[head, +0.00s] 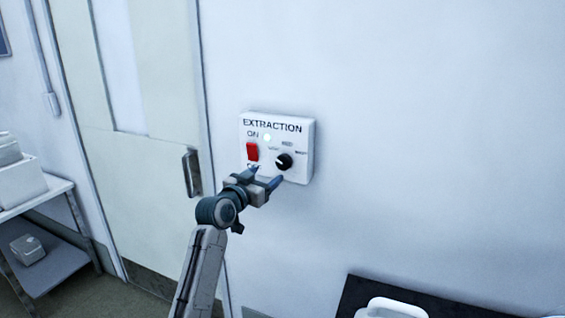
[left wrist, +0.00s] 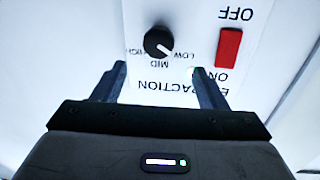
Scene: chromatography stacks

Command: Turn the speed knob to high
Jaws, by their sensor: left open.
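The white control box (head: 306,135) marked EXTRACTION is on the wall. Its black round speed knob (head: 284,161) also shows in the left wrist view (left wrist: 158,41), where the picture is upside down. LOW, MID and HIGH are printed around the knob. Its white mark appears to point toward LOW in the left wrist view. A red switch (head: 252,151) is beside it, between ON and OFF. My left gripper (head: 265,176) is open and empty in front of the box, its fingers apart and short of the knob. My right gripper is out of view.
A door with a dark handle (head: 191,172) is left of the box. A shelf unit (head: 45,190) with white containers stands at far left. A dark surface (head: 365,290) with a white object (head: 390,308) is at lower right. The wall right of the box is bare.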

